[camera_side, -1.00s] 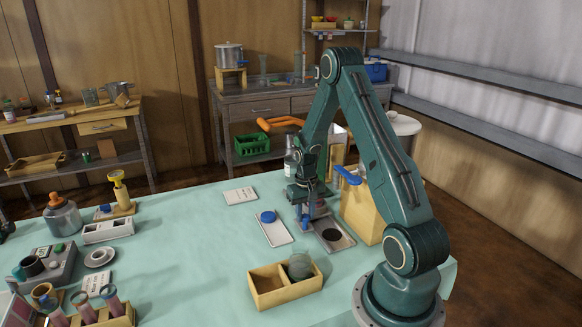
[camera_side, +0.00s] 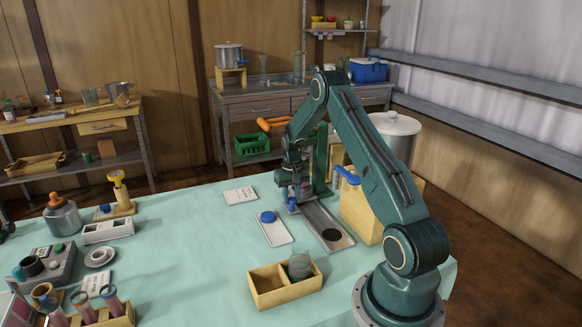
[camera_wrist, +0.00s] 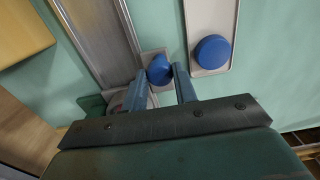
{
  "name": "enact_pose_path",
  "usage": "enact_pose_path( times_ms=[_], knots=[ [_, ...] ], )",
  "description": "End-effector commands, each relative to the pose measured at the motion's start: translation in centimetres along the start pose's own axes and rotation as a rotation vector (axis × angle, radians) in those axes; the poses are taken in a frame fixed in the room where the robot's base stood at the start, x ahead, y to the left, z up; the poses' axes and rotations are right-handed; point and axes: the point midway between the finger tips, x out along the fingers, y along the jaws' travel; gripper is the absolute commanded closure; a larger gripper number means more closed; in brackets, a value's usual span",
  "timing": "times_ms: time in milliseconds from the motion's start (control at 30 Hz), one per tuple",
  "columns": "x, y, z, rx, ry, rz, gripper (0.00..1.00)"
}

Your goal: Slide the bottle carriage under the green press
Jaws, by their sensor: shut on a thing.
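My gripper (camera_side: 294,203) is shut on a blue knob (camera_wrist: 159,69) at the far end of a metal rail (camera_side: 325,226). In the wrist view, my gripper (camera_wrist: 165,84) has one finger on each side of the knob. The knob sits on a small pale plate, which seems to be part of the bottle carriage (camera_wrist: 147,57). The green press (camera_side: 321,158) stands upright just behind and right of my gripper. A pale round shape beside the fingers may be the bottle; it is mostly hidden, so I cannot tell its exact alignment with the press.
A white plate (camera_side: 275,232) with another blue knob (camera_side: 267,216) lies left of the rail. A divided wooden box (camera_side: 280,287) holding a glass jar (camera_side: 300,266) stands in front. A wooden block (camera_side: 362,212) with a blue handle (camera_side: 347,175) flanks the rail's right side.

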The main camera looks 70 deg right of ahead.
Motion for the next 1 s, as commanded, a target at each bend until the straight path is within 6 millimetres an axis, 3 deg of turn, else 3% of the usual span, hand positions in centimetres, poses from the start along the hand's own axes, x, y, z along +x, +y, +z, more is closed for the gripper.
enact_pose_path(
  times_ms=[200, 533, 567, 667, 1000],
  knots=[
    [0.0, 0.0, -1.5, 0.000, 0.002, 0.000, 1.00],
    [-0.1, 0.0, -1.9, 0.000, 0.011, 0.000, 1.00],
    [-0.1, 0.0, -1.9, 0.000, 0.011, 0.000, 0.68],
    [-0.1, 0.0, -1.8, 0.000, 0.009, 0.000, 0.50],
    [-0.1, 0.0, -1.6, 0.000, 0.002, 0.000, 0.50]
  ],
)
